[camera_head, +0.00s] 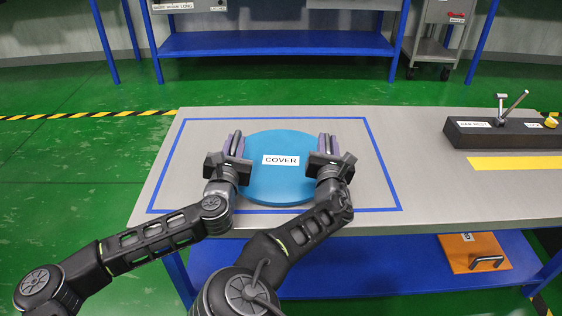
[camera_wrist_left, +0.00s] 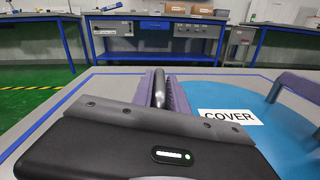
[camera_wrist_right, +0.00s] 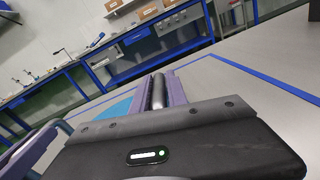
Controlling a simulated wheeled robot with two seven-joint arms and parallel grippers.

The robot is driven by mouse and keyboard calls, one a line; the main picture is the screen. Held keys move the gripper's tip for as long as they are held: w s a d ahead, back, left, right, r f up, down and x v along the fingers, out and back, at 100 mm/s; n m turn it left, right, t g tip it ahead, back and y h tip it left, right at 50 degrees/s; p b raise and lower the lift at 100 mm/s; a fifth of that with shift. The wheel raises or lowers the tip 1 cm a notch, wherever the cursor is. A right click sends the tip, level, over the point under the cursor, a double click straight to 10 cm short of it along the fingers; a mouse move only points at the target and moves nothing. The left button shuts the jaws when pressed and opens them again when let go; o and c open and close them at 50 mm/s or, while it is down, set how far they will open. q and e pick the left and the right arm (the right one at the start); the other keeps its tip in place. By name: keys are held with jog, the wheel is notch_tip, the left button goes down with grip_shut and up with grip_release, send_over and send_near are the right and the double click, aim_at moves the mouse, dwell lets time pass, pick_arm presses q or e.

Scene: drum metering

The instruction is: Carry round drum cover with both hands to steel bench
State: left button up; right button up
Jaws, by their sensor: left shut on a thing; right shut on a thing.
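The round blue cover (camera_head: 275,190), with a white COVER label, is level over the steel bench (camera_head: 420,180), inside the blue taped rectangle. I cannot tell whether it touches the bench top. My left gripper (camera_head: 236,145) is shut on a grey bar-like handle (camera_wrist_left: 160,88) at the cover's left side. My right gripper (camera_head: 327,145) is shut on a matching handle (camera_wrist_right: 158,92) at its right side. The label also shows in the left wrist view, on the cover (camera_wrist_left: 275,140). In the right wrist view my gripper hides most of the cover (camera_wrist_right: 118,108).
A dark block (camera_head: 500,133) with small levers and a yellow strip (camera_head: 515,163) are on the bench's right part. An orange panel with a handle (camera_head: 474,252) is on the lower blue shelf. A blue-framed table (camera_head: 275,43) and a wheeled cart (camera_head: 436,45) stand behind.

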pick_arm(q)
grip_shut()
pick_arm(e)
grip_shut()
dwell(0.5)
